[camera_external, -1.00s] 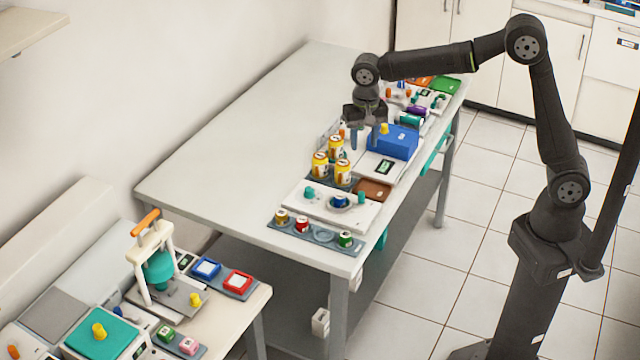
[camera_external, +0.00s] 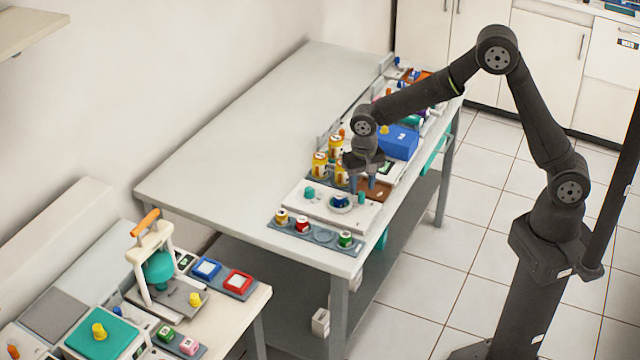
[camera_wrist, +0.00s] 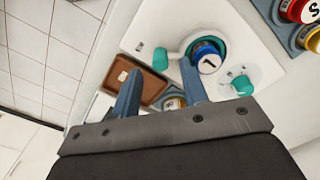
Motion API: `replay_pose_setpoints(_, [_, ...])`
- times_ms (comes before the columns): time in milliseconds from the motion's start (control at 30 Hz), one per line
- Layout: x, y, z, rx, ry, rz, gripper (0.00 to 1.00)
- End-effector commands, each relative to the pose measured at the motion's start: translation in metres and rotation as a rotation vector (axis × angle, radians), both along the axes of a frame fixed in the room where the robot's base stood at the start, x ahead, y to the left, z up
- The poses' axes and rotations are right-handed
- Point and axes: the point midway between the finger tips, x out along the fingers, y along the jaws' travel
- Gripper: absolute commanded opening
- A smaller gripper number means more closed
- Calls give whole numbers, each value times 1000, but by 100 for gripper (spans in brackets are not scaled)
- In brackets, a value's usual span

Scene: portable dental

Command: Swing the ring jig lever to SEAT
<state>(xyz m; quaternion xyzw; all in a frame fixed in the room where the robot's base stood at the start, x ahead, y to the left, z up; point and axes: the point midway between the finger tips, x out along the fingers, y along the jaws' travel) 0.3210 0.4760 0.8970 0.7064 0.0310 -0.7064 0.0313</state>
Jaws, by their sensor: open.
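The ring jig is a white plate (camera_external: 322,214) on the near part of the long table, with a pale ring around a blue cylinder marked "1" (camera_wrist: 207,55); the cylinder also shows in the external view (camera_external: 340,201). An upright teal handle (camera_wrist: 161,57) stands beside the ring on a pale arm, and also shows in the external view (camera_external: 361,197). A second teal knob (camera_wrist: 243,84) is on the ring's other side. My gripper (camera_external: 363,185) is open and empty, just above the jig's far edge near the handle. I cannot read any SEAT mark.
A brown tray (camera_wrist: 142,87) lies beside the jig, close to my fingers. Yellow jars (camera_external: 320,164) stand behind it, and a blue box (camera_external: 400,141) is farther back. A rack (camera_external: 322,239) with small jars borders the near side. The table's left half is clear.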

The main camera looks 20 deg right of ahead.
Motion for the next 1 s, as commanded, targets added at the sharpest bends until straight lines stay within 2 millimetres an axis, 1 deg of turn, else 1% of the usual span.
replay_pose_setpoints(33, [0,0,-8,-3,2,0,40])
replay_pose_setpoints(200, [0,0,-23,-1,1,0,40])
replay_pose_setpoints(300, [0,0,-26,0,0,0,40])
replay_pose_setpoints(533, [0,0,-26,1,0,0,40])
replay_pose_setpoints(567, [0,0,-26,0,0,0,36])
replay_pose_setpoints(600, [0,0,-26,1,0,0,28])
replay_pose_setpoints(733, [0,0,-26,0,0,0,3])
replay_pose_setpoints(767, [0,0,-26,0,0,0,0])
replay_pose_setpoints(1000, [0,0,-26,0,0,-4,0])
